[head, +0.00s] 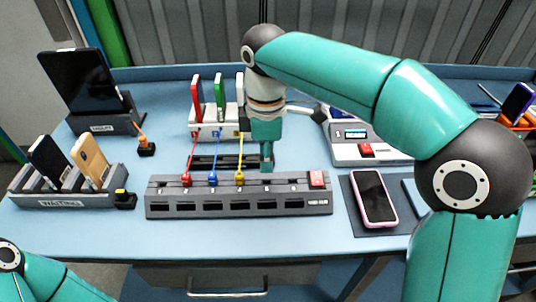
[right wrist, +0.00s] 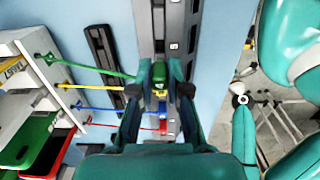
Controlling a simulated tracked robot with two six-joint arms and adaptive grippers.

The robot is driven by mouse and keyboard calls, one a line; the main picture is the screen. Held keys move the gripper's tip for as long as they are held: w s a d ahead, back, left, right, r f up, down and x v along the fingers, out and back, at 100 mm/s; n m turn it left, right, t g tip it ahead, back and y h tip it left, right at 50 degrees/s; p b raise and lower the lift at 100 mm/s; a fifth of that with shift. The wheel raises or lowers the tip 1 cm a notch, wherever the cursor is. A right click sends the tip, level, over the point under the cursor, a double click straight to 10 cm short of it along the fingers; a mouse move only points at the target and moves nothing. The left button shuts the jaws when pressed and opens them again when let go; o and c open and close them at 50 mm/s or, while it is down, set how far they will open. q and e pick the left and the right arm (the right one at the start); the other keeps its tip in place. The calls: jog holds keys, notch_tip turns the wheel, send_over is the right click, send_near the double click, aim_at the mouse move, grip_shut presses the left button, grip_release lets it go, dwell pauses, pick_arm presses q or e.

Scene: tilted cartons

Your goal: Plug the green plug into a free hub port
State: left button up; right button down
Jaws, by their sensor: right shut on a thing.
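The dark grey hub (head: 160,203) lies at the front middle of the table with a row of ports along its top; it runs upright through the right wrist view (right wrist: 173,20). Red (head: 186,179), blue (head: 212,177) and yellow (head: 239,176) plugs stand in its left ports. My right gripper (head: 267,166) is over the hub just right of the yellow plug. In the right wrist view its fingers are shut on the green plug (right wrist: 160,75), whose green cable runs left. I cannot tell if the plug touches the port. My left gripper is out of view.
A white rack (head: 204,133) holding upright phones stands behind the hub; the cables run to it. A pink-edged phone (head: 374,197) lies right of the hub. A grey phone stand (head: 60,198) is at left. A white device (head: 358,153) stands behind right.

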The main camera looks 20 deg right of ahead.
aim_at(267, 185)
jog(key=shift+f+b, duration=1.05)
jog(key=shift+f, duration=0.8)
jog(key=shift+f+b, duration=0.4)
jog(key=shift+f, duration=0.35)
dwell(0.4)
jog(key=c, duration=0.7)
grip_release()
jog(key=shift+r, duration=0.1)
jog(key=shift+o, duration=0.2)
notch_tip(267, 185, up, 7)
jog(key=p, duration=0.7)
dwell(0.5)
